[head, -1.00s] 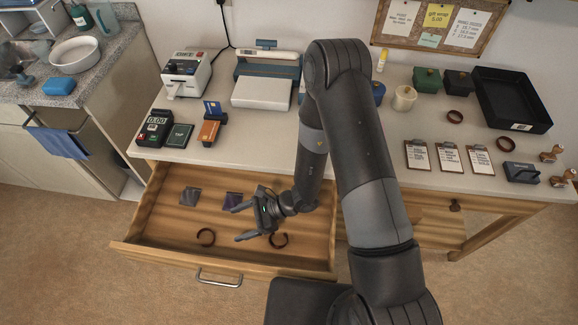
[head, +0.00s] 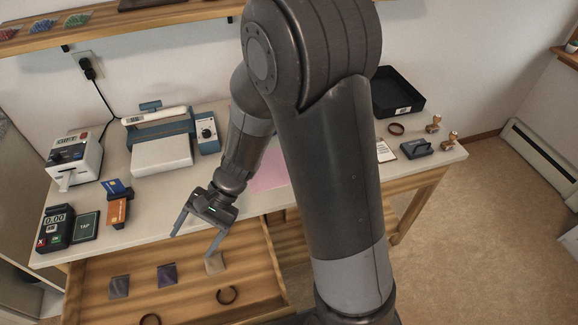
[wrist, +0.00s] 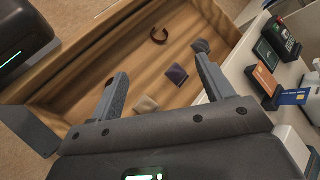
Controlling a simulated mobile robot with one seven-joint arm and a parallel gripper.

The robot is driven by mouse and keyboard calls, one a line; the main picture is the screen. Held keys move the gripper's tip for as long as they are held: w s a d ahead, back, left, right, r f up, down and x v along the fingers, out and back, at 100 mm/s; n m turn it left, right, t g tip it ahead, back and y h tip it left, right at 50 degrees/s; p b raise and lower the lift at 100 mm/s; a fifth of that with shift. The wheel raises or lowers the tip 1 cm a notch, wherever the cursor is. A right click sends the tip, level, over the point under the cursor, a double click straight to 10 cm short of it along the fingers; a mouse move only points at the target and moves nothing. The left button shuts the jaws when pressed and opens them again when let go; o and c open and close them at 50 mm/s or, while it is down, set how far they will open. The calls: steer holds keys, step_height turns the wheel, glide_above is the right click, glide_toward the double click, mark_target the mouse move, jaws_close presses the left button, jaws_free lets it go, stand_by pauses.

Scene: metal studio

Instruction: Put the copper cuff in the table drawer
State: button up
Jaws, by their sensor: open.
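The table drawer (head: 172,270) is pulled open below the white tabletop. Two dark reddish-brown cuffs lie on its floor near the front: a right cuff (head: 228,295) and a left cuff (head: 150,319), cut by the lower picture edge. One dark cuff (wrist: 159,36) shows in the wrist view. I cannot tell by colour which cuff is the copper one. Another brown cuff (head: 396,129) lies on the tabletop, right of my arm. My gripper (head: 193,245) is open and empty, above the back of the drawer by the table edge; its spread fingers (wrist: 161,68) also show in the wrist view.
Grey (head: 119,287), purple (head: 167,275) and beige (head: 215,263) pouches lie in the drawer. A card terminal (head: 56,227), card stand (head: 118,207), label printer (head: 75,160) and scale (head: 162,155) stand on the tabletop's left. A black tray (head: 399,93) stands at right.

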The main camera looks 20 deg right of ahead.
steer(key=s+d+r+n+t+h, duration=0.2)
steer(key=d+r+t+h, duration=0.2)
steer(key=d+r, duration=0.6)
steer(key=s+d+r+n+t+h, duration=0.3)
steer(key=d+r+t, duration=0.3)
steer(key=d+r, duration=0.5)
steer(key=d+h, duration=0.1)
steer(key=d, duration=0.2)
steer(key=shift+s+d+r+h, duration=0.25)
steer(key=shift+s+r+h, duration=0.05)
steer(key=shift+h, duration=0.1)
steer(key=shift+o, duration=0.3)
